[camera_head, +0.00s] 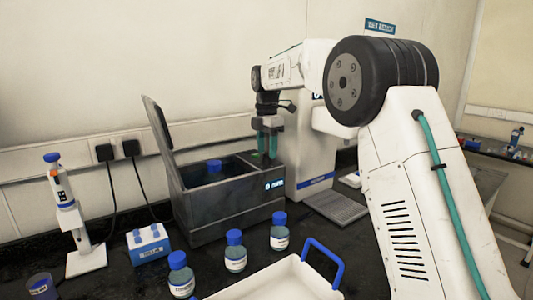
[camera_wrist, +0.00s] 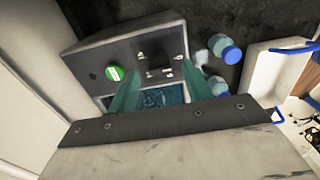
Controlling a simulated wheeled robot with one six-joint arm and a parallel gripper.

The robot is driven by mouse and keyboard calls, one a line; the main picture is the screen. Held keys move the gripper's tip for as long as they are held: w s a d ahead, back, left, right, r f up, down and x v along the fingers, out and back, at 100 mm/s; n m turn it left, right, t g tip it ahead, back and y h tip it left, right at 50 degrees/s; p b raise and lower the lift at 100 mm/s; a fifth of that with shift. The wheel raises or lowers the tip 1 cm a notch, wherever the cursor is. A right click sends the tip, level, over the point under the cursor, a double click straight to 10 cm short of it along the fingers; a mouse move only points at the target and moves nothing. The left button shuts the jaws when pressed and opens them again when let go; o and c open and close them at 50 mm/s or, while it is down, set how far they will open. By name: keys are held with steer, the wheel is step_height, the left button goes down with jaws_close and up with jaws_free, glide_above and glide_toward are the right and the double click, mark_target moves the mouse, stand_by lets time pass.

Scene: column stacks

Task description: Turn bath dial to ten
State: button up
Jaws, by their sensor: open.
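The dark grey water bath (camera_head: 215,212) stands on the black bench with its lid (camera_head: 157,128) up and water inside. In the wrist view, a round green dial-like cap with white marks (camera_wrist: 115,73) sits on the bath's top panel (camera_wrist: 95,55). Its setting is too small to read. My gripper (camera_head: 268,152) is over the right end of the bath, its teal fingers pointing down. In the wrist view my gripper (camera_wrist: 160,82) is open and empty. The green cap lies just left of the left finger, not between the fingers. Contact cannot be told.
Several blue-capped bottles (camera_head: 235,252) stand in front of the bath, near a white tray (camera_head: 270,281) with a blue handle. A blue rack (camera_head: 149,245) and a pipette stand (camera_head: 83,261) are at left. A white instrument (camera_head: 316,150) stands close behind my gripper.

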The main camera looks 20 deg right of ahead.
steer(key=shift+f, duration=0.95)
steer(key=c, duration=1)
